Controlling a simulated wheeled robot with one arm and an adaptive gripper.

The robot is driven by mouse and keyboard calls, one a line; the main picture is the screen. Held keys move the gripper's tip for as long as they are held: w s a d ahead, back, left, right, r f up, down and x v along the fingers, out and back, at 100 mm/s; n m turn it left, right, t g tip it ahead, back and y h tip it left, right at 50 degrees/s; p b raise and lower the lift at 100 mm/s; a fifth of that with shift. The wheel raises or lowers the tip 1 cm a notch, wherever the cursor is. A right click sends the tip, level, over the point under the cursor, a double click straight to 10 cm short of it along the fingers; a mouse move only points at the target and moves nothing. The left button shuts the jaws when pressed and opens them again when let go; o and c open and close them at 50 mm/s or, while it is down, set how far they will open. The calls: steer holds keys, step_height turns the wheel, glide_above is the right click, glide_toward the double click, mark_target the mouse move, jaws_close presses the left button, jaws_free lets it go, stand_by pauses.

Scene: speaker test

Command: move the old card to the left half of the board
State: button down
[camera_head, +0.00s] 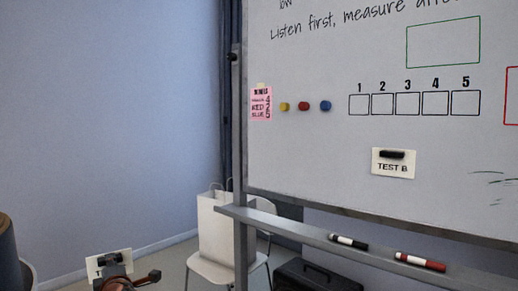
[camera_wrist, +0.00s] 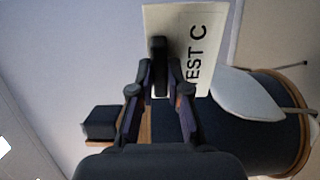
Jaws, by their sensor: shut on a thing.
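My gripper (camera_head: 116,270) is at the lower left of the head view, well left of and below the whiteboard (camera_head: 340,165). In the wrist view my gripper (camera_wrist: 160,78) is shut on a cream card (camera_wrist: 178,20) at its dark magnet bar (camera_wrist: 159,52). The card's black print reads "EST C"; its first letter is hidden. The card also shows in the head view (camera_head: 92,268), small and partly covered by the gripper. Another cream card, TEST B (camera_head: 393,168), hangs on the board under a black magnet. I cannot tell from the print which card is old.
A pink note (camera_head: 261,108) and yellow, red and blue magnets (camera_head: 304,106) are at the board's left edge. Numbered boxes (camera_head: 407,104) lie right of them. Markers (camera_head: 348,241) lie on the tray (camera_head: 300,227). A white chair (camera_head: 208,269) with a bag (camera_head: 214,222) stands below.

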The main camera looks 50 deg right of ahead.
steer(key=s+d+r+m+g+h, duration=0.4)
steer(key=s+d+r, duration=0.4)
steer(key=d, duration=0.7)
steer(key=s+d+r+m+g+h, duration=0.5)
steer(key=s+d+r, duration=0.4)
steer(key=d, duration=0.5)
steer(key=s+d+r+m+g+h, duration=0.5)
steer(key=s+d+r+g, duration=0.3)
steer(key=d+r, duration=0.3)
steer(key=s+d+m, duration=0.1)
steer(key=d, duration=0.3)
steer(key=shift+d+r, duration=0.3)
steer(key=shift+d, duration=0.05)
